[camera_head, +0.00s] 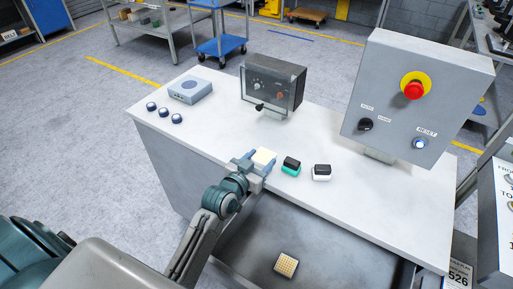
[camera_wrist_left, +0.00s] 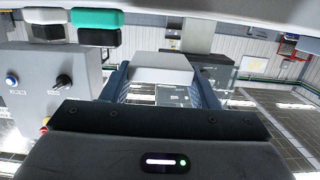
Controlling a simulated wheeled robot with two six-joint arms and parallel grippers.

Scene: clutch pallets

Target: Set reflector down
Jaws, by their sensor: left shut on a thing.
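My left gripper (camera_head: 260,162) is shut on a pale, cream-white block that I take to be the reflector (camera_head: 264,156). It is near the front edge of the white worktop. The block also shows between the two blue-grey fingers in the left wrist view (camera_wrist_left: 161,68). I cannot tell whether its underside touches the worktop (camera_head: 225,134). My right gripper is not in view.
Just right of the gripper stand a black-and-green block (camera_head: 291,166) and a black-and-white block (camera_head: 321,172). Behind are a dark meter box (camera_head: 273,84) and a grey control box (camera_head: 415,100). A yellowish gridded piece (camera_head: 286,264) lies below the worktop.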

